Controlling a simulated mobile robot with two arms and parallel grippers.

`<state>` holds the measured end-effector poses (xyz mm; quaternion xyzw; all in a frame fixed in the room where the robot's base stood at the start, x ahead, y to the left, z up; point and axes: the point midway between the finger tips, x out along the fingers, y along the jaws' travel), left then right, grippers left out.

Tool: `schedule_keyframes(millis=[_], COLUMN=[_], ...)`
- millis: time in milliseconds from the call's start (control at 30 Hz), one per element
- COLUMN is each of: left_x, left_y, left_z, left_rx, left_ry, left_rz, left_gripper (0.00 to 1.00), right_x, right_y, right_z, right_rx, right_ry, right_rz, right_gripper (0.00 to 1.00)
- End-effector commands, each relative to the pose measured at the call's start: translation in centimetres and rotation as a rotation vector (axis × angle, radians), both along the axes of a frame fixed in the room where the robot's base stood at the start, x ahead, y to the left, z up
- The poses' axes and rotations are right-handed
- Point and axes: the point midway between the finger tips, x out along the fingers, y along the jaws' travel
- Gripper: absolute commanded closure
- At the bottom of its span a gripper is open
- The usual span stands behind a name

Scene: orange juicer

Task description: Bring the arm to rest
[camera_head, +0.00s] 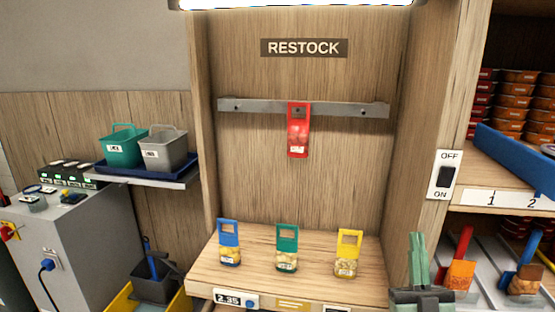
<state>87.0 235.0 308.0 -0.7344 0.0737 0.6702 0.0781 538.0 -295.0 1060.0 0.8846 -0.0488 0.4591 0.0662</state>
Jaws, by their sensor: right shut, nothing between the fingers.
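My right gripper (418,240) is at the bottom right, in front of the shelf's right end. Its green fingers point up and are closed, with nothing held between them. The arm behind it is mostly below the picture's edge. My left gripper does not show. A red pack (298,138) hangs on the grey rail (252,107) under the RESTOCK sign (304,48). A blue-topped pack (229,243), a green-topped pack (287,248) and a yellow-topped pack (348,253) stand on the wooden shelf (318,264) left of my right gripper, apart from it.
An OFF/ON switch (444,175) is on the right post. Numbered bays at right hold a red-topped pack (461,270) and a blue-topped pack (526,275).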

Motion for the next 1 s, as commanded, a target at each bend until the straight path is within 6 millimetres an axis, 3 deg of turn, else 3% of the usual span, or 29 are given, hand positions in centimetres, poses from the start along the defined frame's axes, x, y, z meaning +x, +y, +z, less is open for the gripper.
schedule_keyframes(millis=[200,367,467,600,700,800,1000], left_x=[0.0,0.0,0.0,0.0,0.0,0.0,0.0], left_y=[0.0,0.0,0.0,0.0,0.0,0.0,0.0], left_z=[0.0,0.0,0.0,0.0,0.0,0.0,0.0], left_rx=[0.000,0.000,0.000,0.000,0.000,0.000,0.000], left_ry=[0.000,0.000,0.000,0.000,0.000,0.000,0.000], left_rz=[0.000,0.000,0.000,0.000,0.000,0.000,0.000], left_gripper=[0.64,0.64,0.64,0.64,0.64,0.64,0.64], right_x=[2.4,1.0,-1.4,-6.6,-10.7,-14.4,-20.5], right_y=[5.1,8.1,9.3,10.2,10.2,10.1,9.6], right_z=[-7.9,-15.3,-19.9,-25.7,-28.5,-30.3,-32.1], right_rx=[-0.040,-0.060,-0.065,-0.064,-0.057,-0.045,-0.024], right_ry=[0.485,0.863,1.098,1.426,1.625,1.780,2.010], right_rz=[0.116,0.169,0.184,0.181,0.165,0.146,0.105], right_gripper=[1.00,1.00,1.00,1.00,1.00,1.00,1.00])
